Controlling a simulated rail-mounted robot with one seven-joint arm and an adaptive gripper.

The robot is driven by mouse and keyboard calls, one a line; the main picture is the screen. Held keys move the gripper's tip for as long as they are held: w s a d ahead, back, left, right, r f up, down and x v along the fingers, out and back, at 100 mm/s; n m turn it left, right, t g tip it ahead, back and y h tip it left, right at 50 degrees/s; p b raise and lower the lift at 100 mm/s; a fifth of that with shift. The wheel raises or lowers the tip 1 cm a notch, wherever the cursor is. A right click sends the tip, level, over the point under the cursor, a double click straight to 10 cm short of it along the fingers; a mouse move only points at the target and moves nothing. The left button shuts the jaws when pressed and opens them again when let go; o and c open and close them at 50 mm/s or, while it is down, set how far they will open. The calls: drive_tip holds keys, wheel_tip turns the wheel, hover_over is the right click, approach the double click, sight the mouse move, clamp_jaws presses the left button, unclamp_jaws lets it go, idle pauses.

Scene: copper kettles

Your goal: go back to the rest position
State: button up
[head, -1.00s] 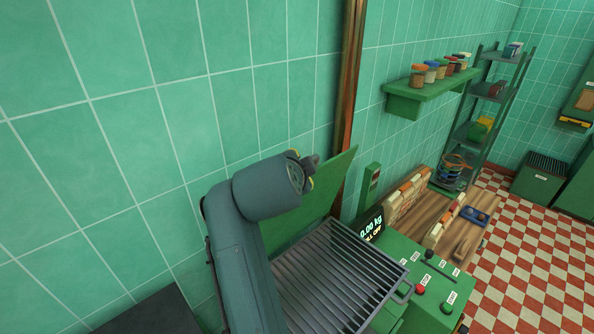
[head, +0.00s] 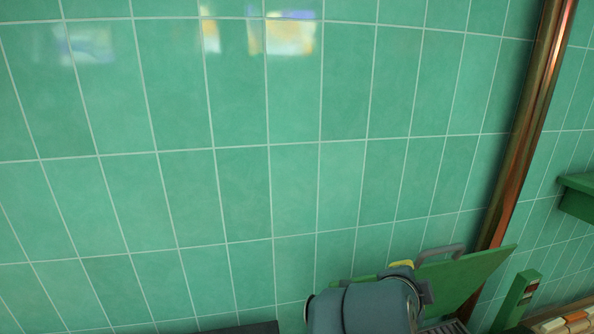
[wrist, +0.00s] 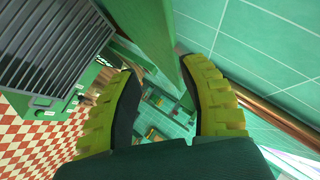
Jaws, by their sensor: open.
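My gripper (wrist: 160,72) shows in the wrist view with its two yellow-padded fingers spread apart and nothing between them. In the head view only the top of my arm shows at the bottom edge, with a bit of yellow from the gripper; the fingertips are mostly hidden there. A raised green lid (head: 468,279) stands behind and to the right of my arm in the head view. In the wrist view a long green panel (wrist: 148,32), perhaps the same lid, runs down from the top edge, beyond the fingers.
A grey slatted grate (wrist: 55,45) lies at upper left in the wrist view, above the red-and-white checkered floor (wrist: 35,145). A green tiled wall (head: 240,190) fills most of the head view. A copper pipe (head: 522,130) runs up it at right, near a green shelf (head: 576,197).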

drive_tip(key=s+a+n+t+y, duration=0.2)
drive_tip(key=a+n+t, duration=0.1)
drive_tip(key=a, duration=0.3)
drive_tip(key=s+a+r+n+t+y, duration=0.2)
drive_tip(key=s+a+r+n+t, duration=0.3)
drive_tip(key=s+r+n, duration=0.3)
drive_tip(key=s+a+r+n+t+y, duration=0.3)
drive_tip(key=s+a+r+n+t, duration=0.2)
drive_tip(key=s+r+n, duration=0.3)
drive_tip(key=shift+s+a+r, duration=0.4)
drive_tip(key=shift+r, duration=0.35)
idle(1.0)
